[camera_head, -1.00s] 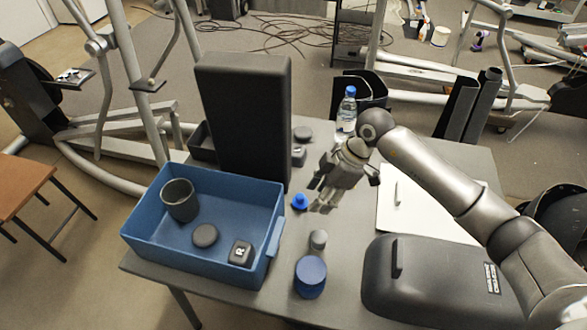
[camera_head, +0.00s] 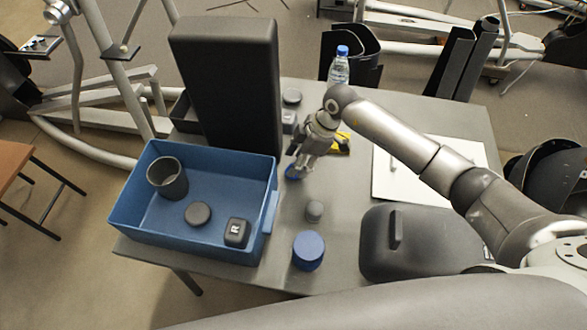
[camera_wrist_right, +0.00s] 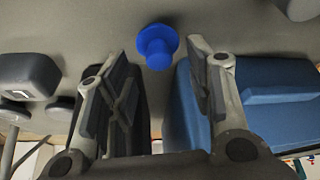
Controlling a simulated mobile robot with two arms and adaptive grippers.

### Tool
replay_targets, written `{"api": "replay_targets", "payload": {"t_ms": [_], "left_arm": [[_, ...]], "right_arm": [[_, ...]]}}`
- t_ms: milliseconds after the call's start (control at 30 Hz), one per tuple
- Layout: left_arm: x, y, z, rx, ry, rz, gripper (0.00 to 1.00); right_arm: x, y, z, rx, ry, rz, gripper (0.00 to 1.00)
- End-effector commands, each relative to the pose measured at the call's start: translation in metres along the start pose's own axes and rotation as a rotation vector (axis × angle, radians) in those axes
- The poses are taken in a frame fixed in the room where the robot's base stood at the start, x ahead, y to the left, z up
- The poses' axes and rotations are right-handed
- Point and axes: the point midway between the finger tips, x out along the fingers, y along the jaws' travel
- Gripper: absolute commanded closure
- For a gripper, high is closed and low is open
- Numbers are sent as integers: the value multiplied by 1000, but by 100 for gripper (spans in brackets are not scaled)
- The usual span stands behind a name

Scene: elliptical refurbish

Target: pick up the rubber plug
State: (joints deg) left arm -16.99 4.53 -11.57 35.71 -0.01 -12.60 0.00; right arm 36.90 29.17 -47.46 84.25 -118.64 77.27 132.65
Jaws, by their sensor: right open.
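The rubber plug, a small blue stepped piece, lies on the grey table just right of the blue crate (camera_head: 195,256). In the right wrist view the plug (camera_wrist_right: 157,47) shows between and just beyond the two fingertips, with space on both sides. My left gripper is not in view.
The crate holds a dark cup (camera_head: 168,180), a round dark lid (camera_head: 198,214) and a black box marked R (camera_head: 236,232). A tall black panel (camera_head: 228,90) stands close behind.

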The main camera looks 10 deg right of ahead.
Motion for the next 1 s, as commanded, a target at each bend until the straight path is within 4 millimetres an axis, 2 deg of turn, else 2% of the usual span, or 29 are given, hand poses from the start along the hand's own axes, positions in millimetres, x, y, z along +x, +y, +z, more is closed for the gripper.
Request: {"api": "replay_targets", "payload": {"t_ms": [67,167,433,700,1000], "left_arm": [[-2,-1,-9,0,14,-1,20],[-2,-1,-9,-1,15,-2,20],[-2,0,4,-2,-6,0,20],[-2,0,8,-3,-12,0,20],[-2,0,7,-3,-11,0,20]], "right_arm": [[12,0,0,1,0,-2,52],[21,0,0,0,1,-1,52],[24,0,0,-1,0,1,52],[24,0,0,-1,0,1,85],[24,0,0,0,0,0,89]]}}
